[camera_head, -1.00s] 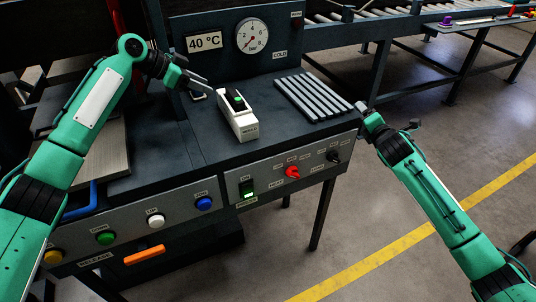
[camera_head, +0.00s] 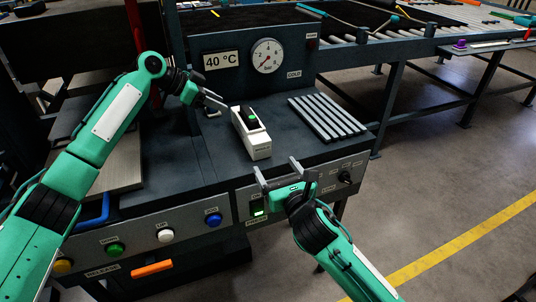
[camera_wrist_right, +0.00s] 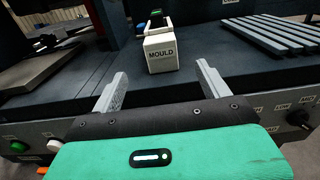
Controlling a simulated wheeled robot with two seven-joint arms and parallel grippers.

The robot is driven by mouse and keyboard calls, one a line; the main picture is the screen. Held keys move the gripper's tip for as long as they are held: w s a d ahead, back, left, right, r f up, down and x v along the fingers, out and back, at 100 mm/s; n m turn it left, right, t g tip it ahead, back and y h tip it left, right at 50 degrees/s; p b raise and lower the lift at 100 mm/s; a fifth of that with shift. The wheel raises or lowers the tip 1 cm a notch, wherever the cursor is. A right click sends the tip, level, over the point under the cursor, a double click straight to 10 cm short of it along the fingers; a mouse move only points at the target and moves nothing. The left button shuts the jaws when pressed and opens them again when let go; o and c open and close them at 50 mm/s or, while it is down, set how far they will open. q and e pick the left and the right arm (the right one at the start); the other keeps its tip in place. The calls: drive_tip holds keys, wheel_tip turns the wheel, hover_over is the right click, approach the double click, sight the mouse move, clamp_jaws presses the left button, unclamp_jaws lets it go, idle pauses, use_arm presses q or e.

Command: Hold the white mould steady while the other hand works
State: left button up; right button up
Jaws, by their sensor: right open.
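The white mould (camera_head: 260,147) stands on the dark press table, with a dark part and a green spot in its top. In the right wrist view the mould (camera_wrist_right: 160,56) is ahead, its MOULD label facing me. My right gripper (camera_head: 277,168) is open and empty in front of the mould, over the table's front edge. In the right wrist view its fingers (camera_wrist_right: 161,74) point at the mould from either side, apart from it. My left gripper (camera_head: 214,99) is at the mould's back left, its fingertips close to it. Contact and jaw opening are unclear there.
A grey slatted rack (camera_head: 327,118) lies right of the mould. A gauge (camera_head: 267,56) and a 40 °C display (camera_head: 222,65) stand behind. The front panel carries several buttons, including a blue one (camera_head: 213,219), and a black knob (camera_head: 345,177). Some table left of the mould is bare.

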sight(263, 147)
drive_tip(key=x, duration=1.2)
drive_tip(key=shift+w+f, duration=0.1)
drive_tip(key=shift+w, duration=0.1)
drive_tip(key=c, duration=1.5)
drive_tip(key=shift+o, duration=0.2)
